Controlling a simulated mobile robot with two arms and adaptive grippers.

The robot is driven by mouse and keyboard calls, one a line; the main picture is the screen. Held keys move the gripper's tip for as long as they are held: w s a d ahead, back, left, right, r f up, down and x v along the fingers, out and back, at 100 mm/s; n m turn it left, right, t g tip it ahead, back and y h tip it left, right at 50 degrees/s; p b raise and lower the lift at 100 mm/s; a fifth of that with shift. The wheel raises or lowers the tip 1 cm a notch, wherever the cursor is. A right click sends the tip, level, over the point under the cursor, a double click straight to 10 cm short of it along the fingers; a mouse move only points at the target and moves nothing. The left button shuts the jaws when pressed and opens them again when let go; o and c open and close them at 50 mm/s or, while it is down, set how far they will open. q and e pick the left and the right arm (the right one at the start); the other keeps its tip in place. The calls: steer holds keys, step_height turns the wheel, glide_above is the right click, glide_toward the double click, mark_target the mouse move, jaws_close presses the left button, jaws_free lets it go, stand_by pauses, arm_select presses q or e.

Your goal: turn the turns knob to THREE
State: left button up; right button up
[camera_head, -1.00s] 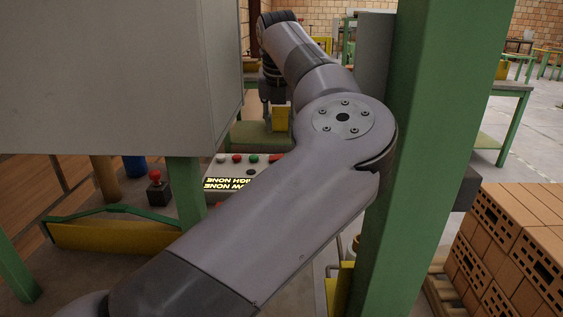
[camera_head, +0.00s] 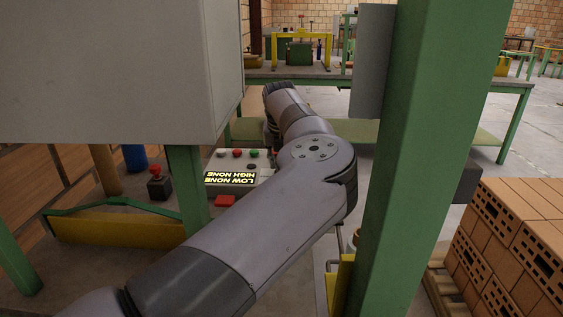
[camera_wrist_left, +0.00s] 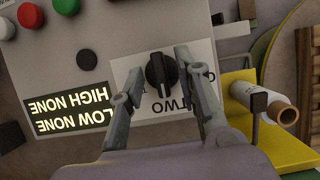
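The turns knob (camera_wrist_left: 158,74), black and round with a grip bar, sits on a white label on the control panel (camera_wrist_left: 195,25) in the left wrist view. The label reads TWO upside down below the knob; other lettering is partly covered. My left gripper (camera_wrist_left: 161,62) is open, its two fingers apart on either side of the knob. I cannot tell whether they touch it. In the head view the panel (camera_head: 264,163) is partly covered by my left arm, and the knob and left gripper are hidden. My right gripper is not in view.
A lit display (camera_wrist_left: 72,106) reads LOW NONE, HIGH NONE, beside several coloured buttons. A yellow bracket with a pale roller (camera_wrist_left: 282,114) is right of the knob. A green post (camera_head: 418,150), a grey cabinet (camera_head: 110,70) and bricks (camera_head: 515,240) flank my arm in the head view.

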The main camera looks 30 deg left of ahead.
arm_select(q)
steer(key=shift+c, duration=0.6)
jaws_close()
